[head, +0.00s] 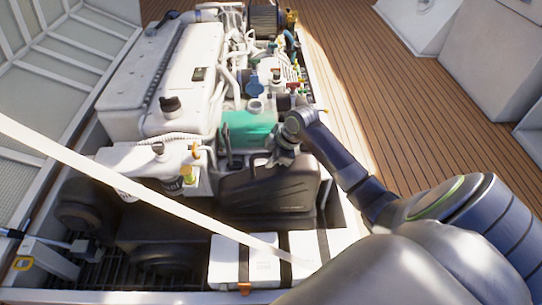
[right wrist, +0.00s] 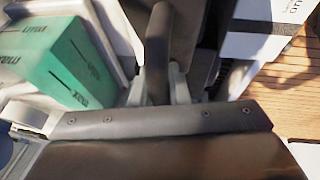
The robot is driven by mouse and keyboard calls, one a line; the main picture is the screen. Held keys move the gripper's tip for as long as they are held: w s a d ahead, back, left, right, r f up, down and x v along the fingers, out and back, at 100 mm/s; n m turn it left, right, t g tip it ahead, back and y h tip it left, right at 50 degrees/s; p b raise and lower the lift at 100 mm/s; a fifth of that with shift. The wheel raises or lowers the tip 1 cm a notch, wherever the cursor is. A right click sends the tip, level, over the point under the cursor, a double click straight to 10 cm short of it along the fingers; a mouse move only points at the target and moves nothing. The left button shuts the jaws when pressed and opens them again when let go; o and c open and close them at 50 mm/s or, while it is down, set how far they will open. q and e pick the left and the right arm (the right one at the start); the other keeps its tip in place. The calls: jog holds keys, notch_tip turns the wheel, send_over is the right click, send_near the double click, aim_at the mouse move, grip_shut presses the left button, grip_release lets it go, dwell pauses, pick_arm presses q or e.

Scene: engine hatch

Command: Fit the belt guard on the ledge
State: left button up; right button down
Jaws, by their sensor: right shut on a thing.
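The belt guard (head: 268,190) is a black moulded cover at the front end of the white engine. My right gripper (head: 284,156) is above its upper edge, shut on it. In the right wrist view, the fingers (right wrist: 165,88) close around a dark upright grip on the guard, and a dark flange with several screws (right wrist: 150,120) lies below them. The guard looks roughly upright. I cannot tell whether its lower edge touches anything, and the ledge under it is hidden or not distinct. My left gripper is not in view.
A green box (head: 246,129) sits just behind the guard; it also shows in the right wrist view (right wrist: 62,62). White boxes (head: 232,262) stand in the bay in front. A pale strut (head: 130,187) crosses the bay diagonally. Wooden deck (head: 390,110) lies clear to the right.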

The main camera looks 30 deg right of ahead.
jog(key=shift+f, duration=0.2)
dwell(0.6)
jog(key=shift+w, duration=0.1)
jog(key=c, duration=1.4)
grip_release()
jog(key=shift+o, duration=0.5)
jog(key=shift+f, duration=0.1)
jog(key=shift+p, duration=0.3)
jog(key=p+v, duration=0.6)
jog(key=v, duration=1.1)
jog(key=shift+r, duration=0.3)
